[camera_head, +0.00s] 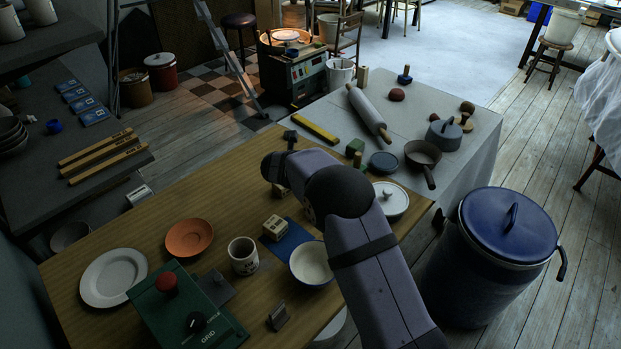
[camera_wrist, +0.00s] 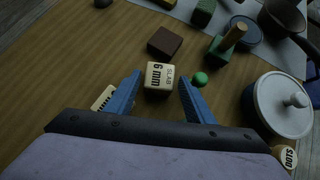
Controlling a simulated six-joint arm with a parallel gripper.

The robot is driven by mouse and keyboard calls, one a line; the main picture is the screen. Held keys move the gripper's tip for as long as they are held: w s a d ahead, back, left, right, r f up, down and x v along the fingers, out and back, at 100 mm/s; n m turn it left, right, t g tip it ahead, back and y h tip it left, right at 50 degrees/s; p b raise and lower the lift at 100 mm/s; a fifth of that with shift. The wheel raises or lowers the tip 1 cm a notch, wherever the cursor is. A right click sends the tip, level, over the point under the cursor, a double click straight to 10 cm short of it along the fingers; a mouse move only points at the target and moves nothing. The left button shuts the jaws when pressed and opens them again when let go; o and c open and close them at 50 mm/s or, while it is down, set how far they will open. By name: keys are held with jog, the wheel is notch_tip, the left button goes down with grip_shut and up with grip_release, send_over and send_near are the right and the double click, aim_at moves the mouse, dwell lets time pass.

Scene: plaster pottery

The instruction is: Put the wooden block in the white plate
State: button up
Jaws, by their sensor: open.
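In the wrist view a pale wooden block (camera_wrist: 158,76) marked "SLAB 6mm" lies on the table just ahead of my gripper (camera_wrist: 156,84), roughly between the lines of its two blue fingers. The fingers are apart with nothing held. In the head view my wrist covers this area, and the fingertips are hidden; a wooden block (camera_head: 279,190) shows partly beneath it. Another pale block (camera_head: 274,225) stands at a blue card. The white plate (camera_head: 96,293) lies empty at the table's left end, far from my gripper.
An orange dish (camera_head: 189,238), a mug (camera_head: 243,256) and a white bowl (camera_head: 312,264) stand between. A green box (camera_head: 185,310) borders the plate. In the wrist view a brown block (camera_wrist: 164,42), green ball (camera_wrist: 200,79) and lidded pot (camera_wrist: 283,104) are close.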

jog(key=shift+x, duration=1)
jog(key=shift+c, duration=0.2)
jog(key=c, duration=0.8)
jog(key=shift+c, duration=0.2)
notch_tip(320, 180, up, 10)
jog(key=shift+p, duration=0.4)
